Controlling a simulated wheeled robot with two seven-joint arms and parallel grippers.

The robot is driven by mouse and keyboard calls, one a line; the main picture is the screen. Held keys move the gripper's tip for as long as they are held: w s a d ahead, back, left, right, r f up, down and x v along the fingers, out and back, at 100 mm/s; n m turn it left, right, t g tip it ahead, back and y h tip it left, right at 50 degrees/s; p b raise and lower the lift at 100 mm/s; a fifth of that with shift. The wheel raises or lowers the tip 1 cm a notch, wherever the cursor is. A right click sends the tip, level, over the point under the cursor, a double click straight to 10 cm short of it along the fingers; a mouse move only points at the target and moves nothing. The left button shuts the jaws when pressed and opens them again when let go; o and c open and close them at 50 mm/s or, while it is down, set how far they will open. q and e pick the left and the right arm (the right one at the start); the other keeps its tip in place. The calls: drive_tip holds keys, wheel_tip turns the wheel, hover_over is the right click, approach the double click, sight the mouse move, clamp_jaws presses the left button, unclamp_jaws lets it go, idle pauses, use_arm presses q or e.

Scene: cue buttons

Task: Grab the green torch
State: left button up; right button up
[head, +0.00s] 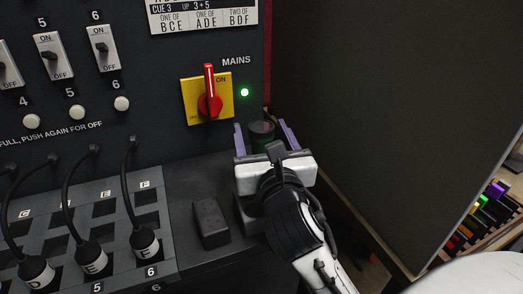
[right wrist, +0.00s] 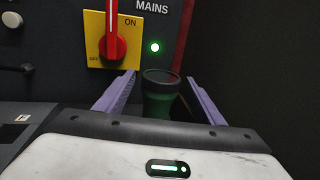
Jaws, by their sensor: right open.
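The green torch (right wrist: 160,97) stands upright below the mains switch in the right wrist view, its dark round top showing. Its lower part is hidden behind my right gripper's body. In the head view the torch (head: 262,131) shows just beyond my right gripper (head: 263,137). The gripper's two purple fingers are spread wide, one on each side of the torch. In the right wrist view the gripper (right wrist: 160,97) has visible gaps between its fingers and the torch. My left gripper is in neither view.
A yellow mains switch (head: 207,98) with a red handle and a lit green lamp (head: 245,92) is on the panel. A small black block (head: 211,222) lies left of my right gripper. Cabled plugs (head: 91,255) stand further left. A dark partition (head: 390,110) rises on the right.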

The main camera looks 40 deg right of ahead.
drive_tip(key=x, duration=0.3)
drive_tip(key=shift+w+d, duration=0.15)
drive_tip(key=shift+w, duration=0.25)
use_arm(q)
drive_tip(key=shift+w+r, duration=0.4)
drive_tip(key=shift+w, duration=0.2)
